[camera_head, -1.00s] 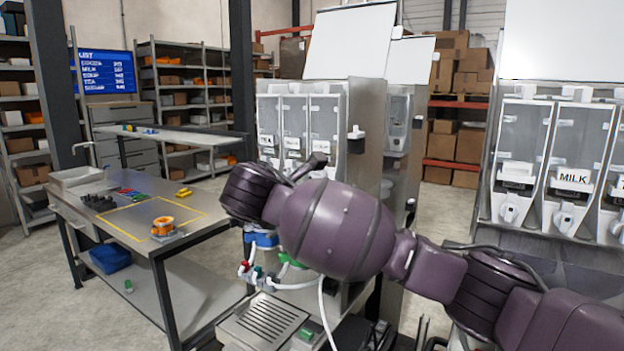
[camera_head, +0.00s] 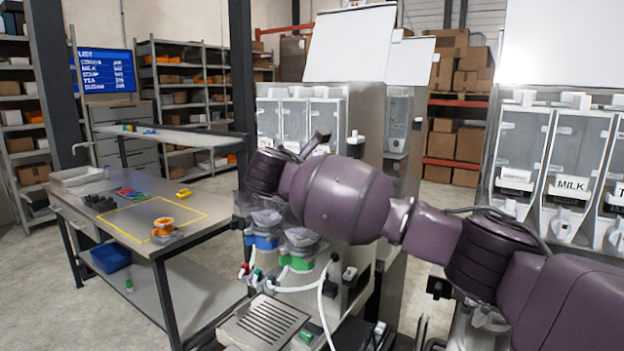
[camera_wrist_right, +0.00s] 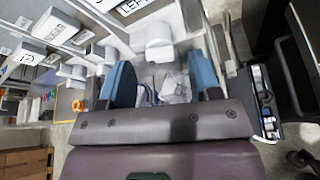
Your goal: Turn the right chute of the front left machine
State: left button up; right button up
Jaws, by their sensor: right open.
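The front left machine (camera_head: 368,115) stands in the middle of the head view, with clear canisters (camera_head: 295,118) across its front. My right arm crosses in front of it and hides the chutes; the right fingers are hidden there too. In the right wrist view my right gripper (camera_wrist_right: 161,80) is open, with two blue fingertips set apart. A white chute (camera_wrist_right: 159,38) lies just beyond the gap between them, roughly centred. I cannot tell if either finger touches it. More white chutes (camera_wrist_right: 98,54) sit to the left. My left gripper is not in view.
Blue- and green-based bowls (camera_head: 301,263) with white hoses sit below my arm, above a drip grate (camera_head: 264,322). A second machine (camera_head: 560,150) stands at right. A workbench (camera_head: 120,240) with small parts stands at left. Floor between is clear.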

jog(key=shift+x, duration=0.85)
jog(key=shift+f, duration=0.1)
jog(key=c, duration=0.9)
jog(key=m+t, duration=0.1)
jog(key=m, duration=0.1)
jog(key=m+t+y+b, duration=0.1)
jog(key=m, duration=0.1)
jog(key=shift+s+d+f+y+b, duration=0.1)
jog(key=shift+d+y+b, duration=0.05)
jog(key=shift+y+b, duration=0.15)
